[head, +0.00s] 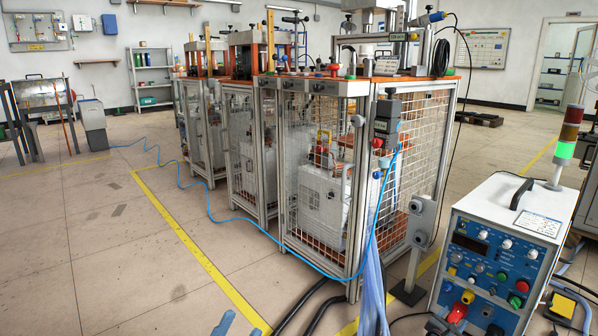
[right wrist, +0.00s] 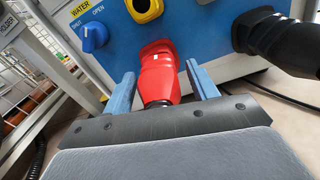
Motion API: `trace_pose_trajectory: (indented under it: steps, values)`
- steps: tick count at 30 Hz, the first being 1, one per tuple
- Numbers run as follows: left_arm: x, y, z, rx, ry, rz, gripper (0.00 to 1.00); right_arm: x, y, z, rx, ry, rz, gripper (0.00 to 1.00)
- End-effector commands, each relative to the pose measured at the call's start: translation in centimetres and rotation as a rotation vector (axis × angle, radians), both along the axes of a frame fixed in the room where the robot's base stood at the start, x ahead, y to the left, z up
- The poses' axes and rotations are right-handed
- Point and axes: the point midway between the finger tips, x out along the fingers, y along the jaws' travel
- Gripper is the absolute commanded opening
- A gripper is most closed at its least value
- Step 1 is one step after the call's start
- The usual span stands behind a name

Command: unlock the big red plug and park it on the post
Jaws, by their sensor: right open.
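The big red plug (head: 457,312) sits low on the front of the blue and white heater unit (head: 480,245). In the right wrist view the red plug (right wrist: 159,75) points into the blue panel. My right gripper (right wrist: 165,85) is open, with one blue finger on each side of the plug; gaps show between fingers and plug. I do not make out this gripper in the head view. A blue-grey tip at the bottom edge, apparently my left gripper (head: 223,323), is mostly cut off. A grey post (head: 415,250) with boxes stands left of the unit; I cannot tell whether it is the parking post.
A partly visible HOLDER label (right wrist: 11,27) is at far left. A caged bench (head: 330,170) stands left of the unit.

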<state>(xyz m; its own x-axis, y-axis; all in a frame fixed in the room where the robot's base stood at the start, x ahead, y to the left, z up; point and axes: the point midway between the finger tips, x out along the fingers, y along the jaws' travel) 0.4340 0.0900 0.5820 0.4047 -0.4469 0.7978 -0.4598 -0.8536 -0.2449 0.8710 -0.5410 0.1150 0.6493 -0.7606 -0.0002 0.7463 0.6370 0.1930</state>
Motion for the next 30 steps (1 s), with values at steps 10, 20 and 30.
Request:
trace_pose_trajectory:
  steps: [10,20,30]
  values:
    - [0.01,0.0,0.58,0.0,0.0,0.0,0.33,0.0,0.0,0.03,0.0,0.0,0.0,0.58]
    - [0.01,-0.01,0.54,0.0,0.0,0.0,0.33,0.0,0.0,0.0,0.0,0.0,0.0,0.35]
    - [0.06,0.04,0.68,0.002,-0.002,0.0,0.33,-0.06,0.07,0.08,0.0,0.0,0.0,0.0]
